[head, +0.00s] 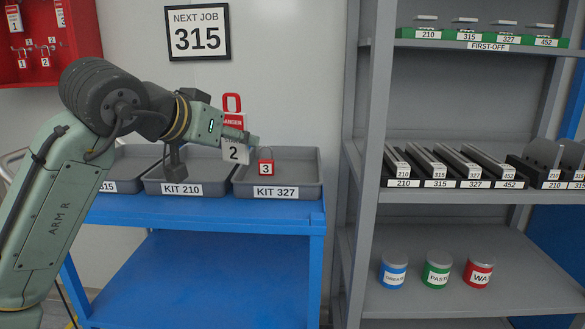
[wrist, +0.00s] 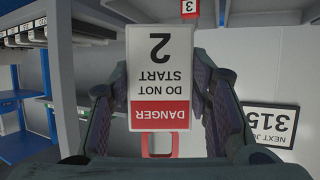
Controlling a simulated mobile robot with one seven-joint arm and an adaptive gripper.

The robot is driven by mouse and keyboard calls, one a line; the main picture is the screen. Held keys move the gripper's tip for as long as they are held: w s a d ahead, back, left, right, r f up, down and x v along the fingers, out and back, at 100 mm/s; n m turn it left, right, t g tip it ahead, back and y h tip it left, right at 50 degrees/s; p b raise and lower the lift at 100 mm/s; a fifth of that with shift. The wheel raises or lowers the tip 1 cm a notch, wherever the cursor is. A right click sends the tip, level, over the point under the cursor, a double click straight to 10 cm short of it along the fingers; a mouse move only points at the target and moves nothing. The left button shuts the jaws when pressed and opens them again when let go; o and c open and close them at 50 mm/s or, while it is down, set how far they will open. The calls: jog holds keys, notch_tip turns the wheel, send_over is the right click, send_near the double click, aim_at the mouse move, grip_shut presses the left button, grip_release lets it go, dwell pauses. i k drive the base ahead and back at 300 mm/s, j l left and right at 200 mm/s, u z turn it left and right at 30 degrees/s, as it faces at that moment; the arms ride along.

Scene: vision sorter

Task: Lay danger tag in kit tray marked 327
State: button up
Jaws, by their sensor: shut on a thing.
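The danger tag (head: 235,155) is a white card with a red DANGER band, a red loop at its top and the number 2. My gripper (head: 245,138) is shut on it and holds it upright above the trays. In the wrist view the tag (wrist: 160,60) sits upside down between the two fingers of my gripper (wrist: 162,92). The grey kit tray marked KIT 327 (head: 300,182) is at the right end of the blue cart, below and slightly right of the tag. A red padlock marked 3 (head: 266,168) shows at this tray; the tray floor is partly hidden.
KIT 210 tray (head: 205,187) stands directly left of it, and the 315 tray (head: 128,182) is further left, partly behind my arm. A grey shelf unit (head: 372,120) stands close on the right. The wall sign (head: 198,34) reads NEXT JOB 315. A red lock board (head: 50,45) hangs left.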

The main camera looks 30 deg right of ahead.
aim_at(297, 174)
jog(key=i+l, duration=0.15)
jog(key=l, duration=0.2)
jog(key=i+l, duration=0.15)
jog(key=l, duration=0.2)
jog(key=i+l, duration=0.2)
jog(key=l, duration=0.2)
